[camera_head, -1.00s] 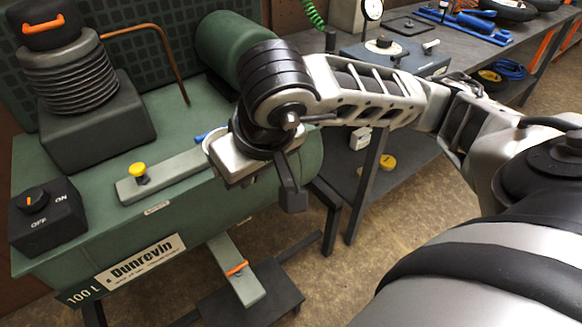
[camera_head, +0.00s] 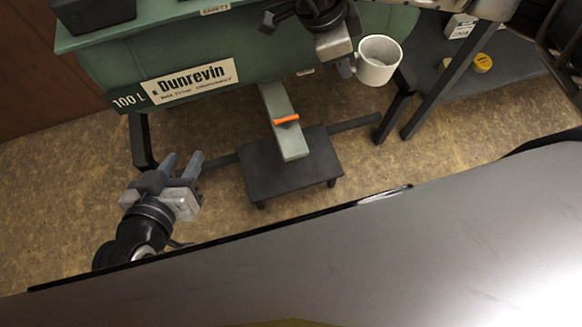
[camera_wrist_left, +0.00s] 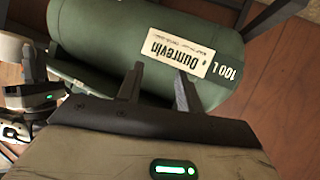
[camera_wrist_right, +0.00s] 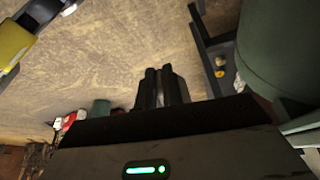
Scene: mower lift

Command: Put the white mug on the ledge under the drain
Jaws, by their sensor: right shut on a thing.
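The white mug (camera_head: 374,70) is beside the green tank's right end, roughly upright with its opening showing. My right gripper (camera_head: 347,64) is shut at the mug's left side, holding it in the air; the fingers partly hide the contact. In the right wrist view its fingers (camera_wrist_right: 161,87) are close together and I cannot make out the mug. The dark ledge (camera_head: 262,178) is a low platform on the floor. A green bar with an orange lever (camera_head: 286,120), perhaps the drain, reaches over it. My left gripper (camera_head: 184,164) is open and empty, left of the ledge.
The green tank (camera_head: 120,75) with its label is above and behind the ledge. Dark stand legs (camera_head: 142,140) and bench legs (camera_head: 455,80) flank it. A yellow disc (camera_head: 482,63) lies on the bench's lower shelf. A large grey surface fills the foreground.

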